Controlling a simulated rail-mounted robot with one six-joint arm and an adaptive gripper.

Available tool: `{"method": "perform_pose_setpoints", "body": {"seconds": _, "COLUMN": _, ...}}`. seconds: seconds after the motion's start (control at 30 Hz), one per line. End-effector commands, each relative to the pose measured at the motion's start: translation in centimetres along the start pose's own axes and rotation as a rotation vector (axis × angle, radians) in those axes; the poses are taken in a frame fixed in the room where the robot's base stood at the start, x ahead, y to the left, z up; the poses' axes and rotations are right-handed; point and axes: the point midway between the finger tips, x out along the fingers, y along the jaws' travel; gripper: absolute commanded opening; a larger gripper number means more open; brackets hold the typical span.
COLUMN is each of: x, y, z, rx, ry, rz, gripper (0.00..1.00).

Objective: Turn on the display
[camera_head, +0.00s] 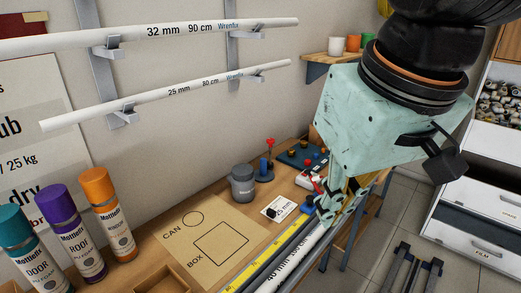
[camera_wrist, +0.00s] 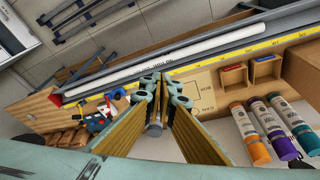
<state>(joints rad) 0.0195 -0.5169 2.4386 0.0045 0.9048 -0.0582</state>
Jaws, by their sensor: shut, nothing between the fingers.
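I cannot make out a display clearly in either view. My gripper (camera_head: 328,205) is shut and empty, low over the right part of the wooden workbench, above the long white pipe and yellow rule. It also shows in the wrist view (camera_wrist: 164,90), its two fingers filling the centre. Beyond it in the head view lie a dark blue board with knobs (camera_head: 302,154) and a small red and white device (camera_head: 307,181). My arm and gripper hide part of the bench there.
A grey can (camera_head: 242,184) stands by a brown board (camera_head: 208,236) marked CAN and BOX. Orange (camera_head: 108,215), purple (camera_head: 70,235) and teal (camera_head: 25,248) spray cans stand at left. White pipes (camera_head: 165,32) hang on the wall. White drawers (camera_head: 475,215) are at right.

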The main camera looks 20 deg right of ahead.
Motion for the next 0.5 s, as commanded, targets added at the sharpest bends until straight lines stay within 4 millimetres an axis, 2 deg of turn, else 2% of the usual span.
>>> {"method": "perform_pose_setpoints", "body": {"seconds": 0.5, "x": -0.7, "y": 1.3, "z": -7.0, "rx": -0.057, "ry": -0.048, "rz": -0.003, "gripper": 0.0}}
